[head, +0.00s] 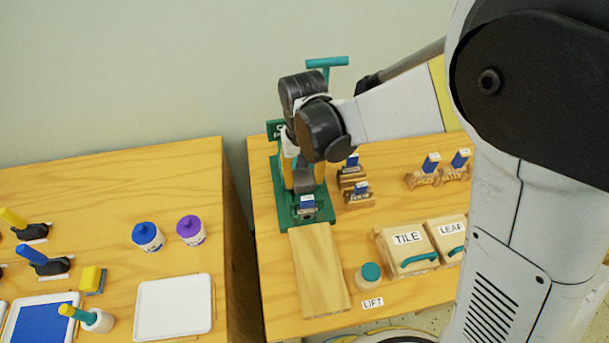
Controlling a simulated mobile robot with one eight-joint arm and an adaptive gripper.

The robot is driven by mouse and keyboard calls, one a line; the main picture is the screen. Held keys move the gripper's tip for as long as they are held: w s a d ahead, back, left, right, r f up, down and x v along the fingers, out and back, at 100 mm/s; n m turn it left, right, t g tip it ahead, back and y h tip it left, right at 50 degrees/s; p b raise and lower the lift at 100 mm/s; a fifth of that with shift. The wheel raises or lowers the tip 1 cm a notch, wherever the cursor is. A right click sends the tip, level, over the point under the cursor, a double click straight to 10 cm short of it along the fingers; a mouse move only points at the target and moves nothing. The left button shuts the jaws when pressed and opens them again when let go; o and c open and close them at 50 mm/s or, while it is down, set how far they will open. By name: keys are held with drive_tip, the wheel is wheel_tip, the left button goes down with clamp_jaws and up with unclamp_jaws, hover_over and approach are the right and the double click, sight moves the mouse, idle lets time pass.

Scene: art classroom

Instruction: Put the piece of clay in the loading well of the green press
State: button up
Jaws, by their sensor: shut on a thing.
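The green press (279,183) stands at the left back of the right table, with a teal T-handle (327,62) above it and yellow posts. My gripper (305,187) points down in front of the press, over its base. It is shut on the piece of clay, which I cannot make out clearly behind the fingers. A small blue-and-white piece (307,202) shows just below the fingers, at the front of the press; I cannot tell whether it is held or resting there. The loading well is hidden by my gripper.
A wooden board (319,270) lies before the press. Several blue-and-white pieces on wooden holders stand to the right, one of them close by (361,188). Boxes marked TILE (406,250) and LEAF (446,236) and a teal-lidded jar (368,276) are in front. A gap separates the left table (110,190).

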drive_tip(key=shift+f+b, duration=2.1)
drive_tip(key=shift+f, duration=0.9)
drive_tip(key=o, duration=1.3)
drive_tip(key=shift+o, duration=0.2)
drive_tip(key=shift+r+p, duration=2.95)
drive_tip(key=shift+r, duration=1.1)
